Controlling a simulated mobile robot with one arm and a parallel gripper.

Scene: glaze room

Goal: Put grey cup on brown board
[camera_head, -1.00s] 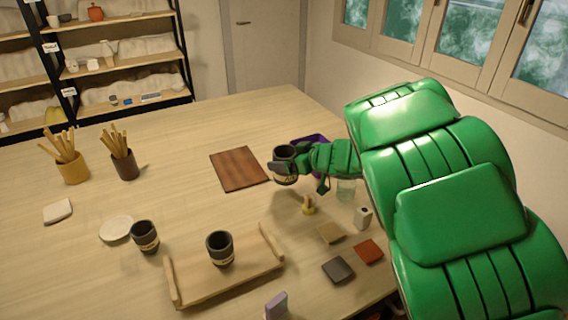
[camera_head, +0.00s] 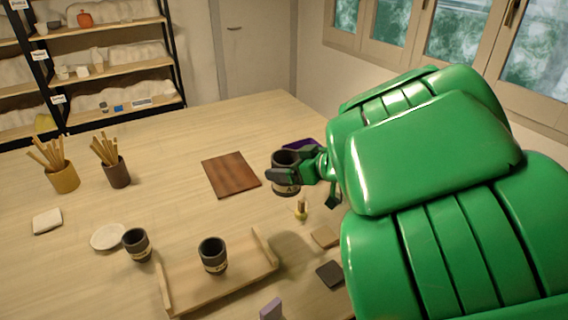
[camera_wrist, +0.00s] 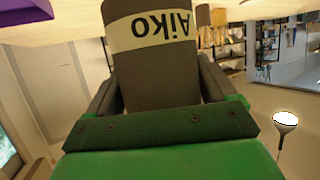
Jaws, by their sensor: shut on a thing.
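My gripper (camera_head: 292,177) is shut on a dark grey cup (camera_head: 285,159) and holds it above the table, just right of the brown board (camera_head: 231,175). In the wrist view the cup (camera_wrist: 150,68) fills the space between the fingers, and its pale band reads "Aiko", upside down in the picture. The brown board lies flat and bare on the table. Two similar dark cups with pale bands stand elsewhere: one on the wooden tray (camera_head: 213,254) and one (camera_head: 137,244) beside the white plate.
The wooden tray (camera_head: 235,284) with raised ends is at the front. A white plate (camera_head: 108,237), a yellow pot (camera_head: 63,179) and a brown pot (camera_head: 117,174) of sticks stand left. A purple thing (camera_head: 300,144) is behind my gripper. Table around the board's left is clear.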

